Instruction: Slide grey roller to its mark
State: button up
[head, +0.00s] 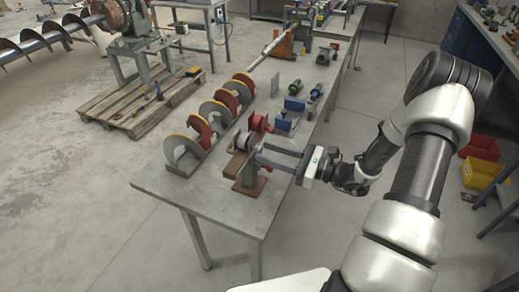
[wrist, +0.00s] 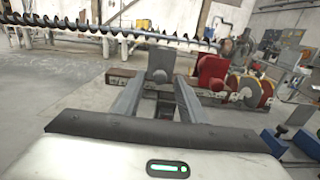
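The grey roller (wrist: 160,63) stands upright on a red-brown rail in the wrist view, straight ahead between my finger lines. In the head view a grey roller part (head: 242,141) shows at the fixture, partly hidden by its neighbours. My gripper (head: 266,155) reaches in from the right at the fixture. In the wrist view my gripper (wrist: 159,84) has its two fingers apart, with a gap between them and the roller's lower part just ahead. Contact cannot be told. A red roller unit (wrist: 211,72) stands to the right on the rail. The mark is not clearly visible.
Red and grey auger flights (head: 186,147) line the left of the grey table (head: 225,203). Blue-based parts (head: 294,104) and green cylinders lie farther back. A wooden pallet (head: 140,105) with a stand is on the floor at left. The table's front corner is bare.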

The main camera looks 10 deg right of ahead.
aim_at(259, 150)
jog(key=shift+x, duration=1.7)
grip_shut()
